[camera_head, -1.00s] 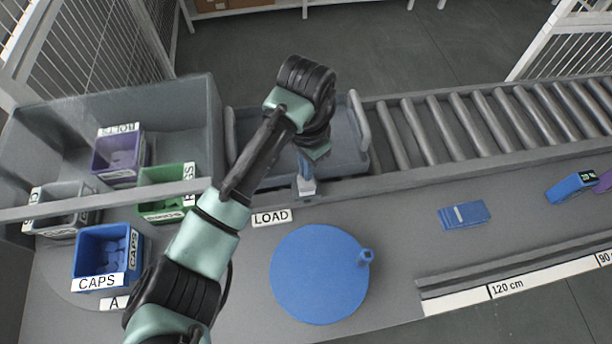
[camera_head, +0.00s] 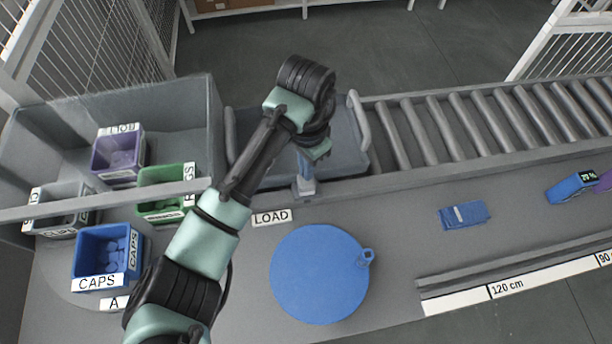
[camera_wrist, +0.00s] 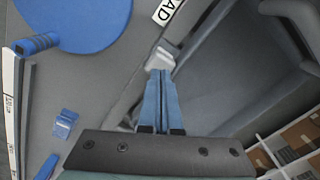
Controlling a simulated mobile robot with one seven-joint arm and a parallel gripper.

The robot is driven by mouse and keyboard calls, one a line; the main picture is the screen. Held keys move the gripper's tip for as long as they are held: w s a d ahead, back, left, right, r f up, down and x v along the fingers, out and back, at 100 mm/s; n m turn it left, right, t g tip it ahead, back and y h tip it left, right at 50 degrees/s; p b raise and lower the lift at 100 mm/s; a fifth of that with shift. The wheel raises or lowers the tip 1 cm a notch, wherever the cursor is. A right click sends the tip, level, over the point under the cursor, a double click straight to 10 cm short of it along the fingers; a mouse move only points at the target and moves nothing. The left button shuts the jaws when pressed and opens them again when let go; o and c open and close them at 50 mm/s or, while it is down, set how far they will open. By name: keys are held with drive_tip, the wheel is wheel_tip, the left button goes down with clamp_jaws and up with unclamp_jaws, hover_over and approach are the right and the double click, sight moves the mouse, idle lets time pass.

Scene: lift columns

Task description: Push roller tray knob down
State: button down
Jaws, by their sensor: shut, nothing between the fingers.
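The grey roller tray (camera_head: 350,148) with raised side handles sits at the left end of the roller conveyor. A small pale block, which looks like the knob (camera_head: 304,188), is at the tray's near edge by the LOAD label (camera_head: 271,217). My gripper (camera_head: 305,176) points down right over this block. In the wrist view, my gripper's blue fingers (camera_wrist: 160,75) are together with nothing between them. Their tips meet or overlap the pale knob (camera_wrist: 158,58); whether they press on it I cannot tell. The tips partly hide it.
A blue disc (camera_head: 318,275) with a small side handle lies on the near bench. Conveyor rollers (camera_head: 480,122) run right. A blue box (camera_head: 464,214) lies on the bench.

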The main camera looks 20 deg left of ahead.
drive_tip(key=shift+f, duration=0.25)
drive_tip(key=shift+f+b, duration=0.85)
drive_tip(key=shift+f, duration=0.55)
drive_tip(key=shift+r, duration=0.15)
wheel_tip(320, 180, up, 9)
drive_tip(key=p, duration=0.8)
drive_tip(key=shift+p, duration=0.35)
